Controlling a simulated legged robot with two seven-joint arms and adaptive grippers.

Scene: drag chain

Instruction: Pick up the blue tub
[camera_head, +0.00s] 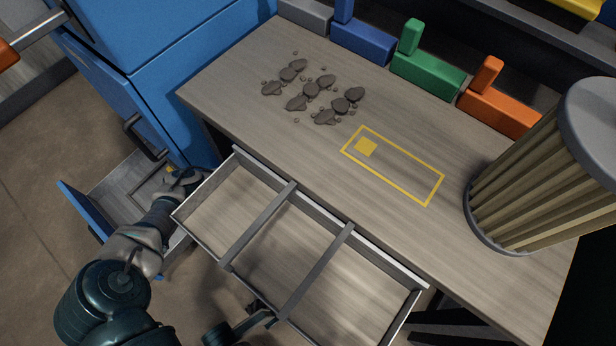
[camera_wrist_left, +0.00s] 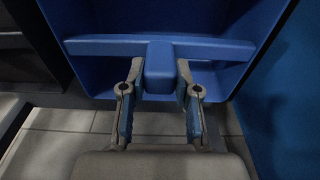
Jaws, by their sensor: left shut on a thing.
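In the left wrist view a blue, hollow, tub-like shape (camera_wrist_left: 120,18) fills the top. A blue crossbar (camera_wrist_left: 215,49) spans it, with a blue block (camera_wrist_left: 160,68) jutting from its middle. My left gripper (camera_wrist_left: 157,88) is shut on this block, one finger on each side. In the head view my left gripper (camera_head: 185,180) is at the left end of the divided drawer, beside the blue cabinet; what it holds is hidden there. A blue piece with an upright post (camera_head: 362,42) stands at the table's back edge. My right gripper is not in view.
The divided drawer (camera_head: 262,229) is open and empty. A lower cabinet drawer (camera_head: 118,192) is open at left. The table holds dark stones (camera_head: 312,90), a yellow outlined rectangle (camera_head: 405,177) and a ribbed bin (camera_head: 540,170). Green (camera_head: 428,75) and orange (camera_head: 500,108) pieces stand behind.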

